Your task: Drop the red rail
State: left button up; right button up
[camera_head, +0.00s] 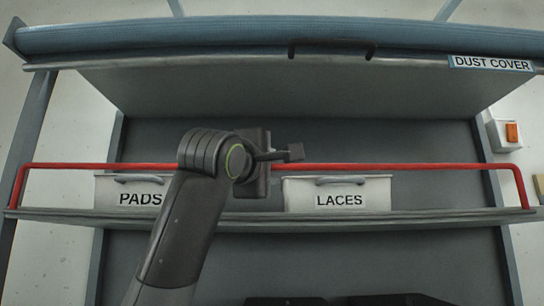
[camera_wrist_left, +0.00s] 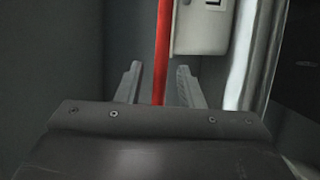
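The red rail (camera_head: 400,166) runs across the front of the shelf, raised above its edge and bent down at both ends. In the head view my left gripper (camera_head: 292,153) is at the rail's middle, and its wrist hides part of the rail. In the left wrist view the red rail (camera_wrist_left: 163,45) passes between the two spread fingers of my left gripper (camera_wrist_left: 160,70), with a gap visible on each side. Depth between fingers and rail is hard to judge. My right gripper is not in view.
Behind the rail, a PADS bin (camera_head: 112,188) and a LACES bin (camera_head: 375,192) stand on the shelf (camera_head: 430,216). A raised blue dust cover (camera_head: 200,35) with a dark handle (camera_head: 331,44) is above. An orange switch (camera_head: 511,132) is at right.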

pick_arm(q)
jog(key=shift+w+d, duration=0.15)
jog(key=shift+w, duration=0.15)
jog(key=shift+c, duration=0.3)
grip_shut()
